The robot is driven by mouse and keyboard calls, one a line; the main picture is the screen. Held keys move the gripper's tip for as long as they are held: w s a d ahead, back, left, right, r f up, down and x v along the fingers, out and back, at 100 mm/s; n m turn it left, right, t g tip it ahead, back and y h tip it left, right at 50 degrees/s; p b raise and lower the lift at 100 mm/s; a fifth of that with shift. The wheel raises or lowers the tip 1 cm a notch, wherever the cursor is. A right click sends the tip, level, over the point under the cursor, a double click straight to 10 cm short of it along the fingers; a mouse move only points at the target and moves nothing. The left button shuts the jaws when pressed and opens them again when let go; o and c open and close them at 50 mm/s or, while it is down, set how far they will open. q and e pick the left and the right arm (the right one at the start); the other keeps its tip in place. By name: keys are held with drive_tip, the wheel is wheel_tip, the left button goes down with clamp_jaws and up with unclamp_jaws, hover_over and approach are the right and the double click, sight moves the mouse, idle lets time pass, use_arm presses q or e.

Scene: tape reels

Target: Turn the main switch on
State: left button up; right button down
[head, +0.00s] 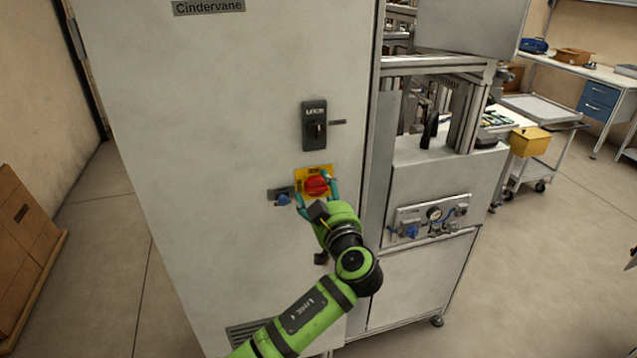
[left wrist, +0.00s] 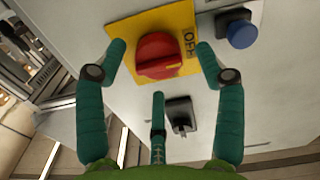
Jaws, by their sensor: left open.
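The main switch is a red rotary knob (head: 316,185) on a yellow plate (head: 303,174) on the front of the grey cabinet (head: 230,110). In the left wrist view the red knob (left wrist: 158,57) is close, and the yellow plate (left wrist: 178,18) shows the word OFF beside it. My left gripper (head: 316,191) is at the knob, with green fingers spread on either side of it. In the left wrist view my left gripper (left wrist: 160,52) is open, and a third finger stands below the knob. I cannot tell whether any finger touches it.
A blue button (head: 283,199) sits left of the plate. A black latch handle (head: 315,126) is above it. A machine with a gauge panel (head: 432,216) stands to the right. Open floor lies at right.

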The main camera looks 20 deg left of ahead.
use_arm(q)
drive_tip(key=shift+w+a, duration=0.3)
drive_tip(key=shift+w, duration=0.15)
drive_tip(key=shift+c, duration=0.4)
drive_tip(key=c, duration=1.1)
